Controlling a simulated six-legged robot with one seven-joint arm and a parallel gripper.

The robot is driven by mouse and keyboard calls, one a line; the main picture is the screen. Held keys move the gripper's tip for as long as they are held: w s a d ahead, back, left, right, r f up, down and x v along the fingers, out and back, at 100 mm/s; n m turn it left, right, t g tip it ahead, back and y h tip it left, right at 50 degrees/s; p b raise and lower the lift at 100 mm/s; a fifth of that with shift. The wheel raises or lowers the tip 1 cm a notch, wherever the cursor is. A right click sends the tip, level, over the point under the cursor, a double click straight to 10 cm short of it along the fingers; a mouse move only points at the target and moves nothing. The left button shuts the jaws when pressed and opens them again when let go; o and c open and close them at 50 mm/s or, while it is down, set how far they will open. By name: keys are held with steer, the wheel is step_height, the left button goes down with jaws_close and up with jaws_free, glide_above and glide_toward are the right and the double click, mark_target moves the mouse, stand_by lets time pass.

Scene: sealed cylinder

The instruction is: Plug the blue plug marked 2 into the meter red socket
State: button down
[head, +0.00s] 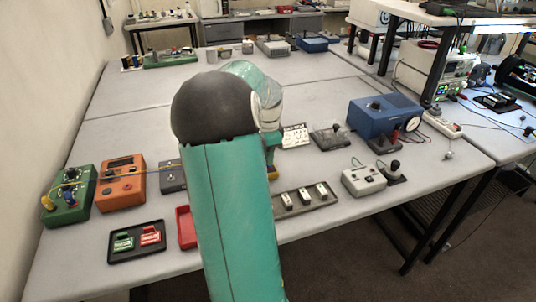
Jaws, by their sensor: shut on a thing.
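My arm fills the middle of the head view and hides much of the table behind it. Only a small teal and yellow part of my gripper (272,162) shows past the arm's right side, low over the table. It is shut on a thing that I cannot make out. I cannot pick out the blue plug marked 2. An orange box (120,182) with a dark display stands at the left and looks like a meter. A green box (69,194) with a dial stands left of it, with a yellow plug and leads. I cannot make out a red socket.
A black tray (113,257) with a green and a red piece lies front left, beside a partly hidden red tray (185,228). A grey strip (310,207), a white box (363,182) and a blue box (385,115) stand right. The table's far middle is mostly clear.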

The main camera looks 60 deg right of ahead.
steer(key=shift+s+f, duration=0.1)
steer(key=shift+f, duration=0.1)
steer(key=c, duration=1.2)
jaws_free()
steer(key=shift+c, duration=0.2)
steer(key=shift+r, duration=0.1)
steer(key=shift+r, duration=0.45)
step_height(320, 180, up, 13)
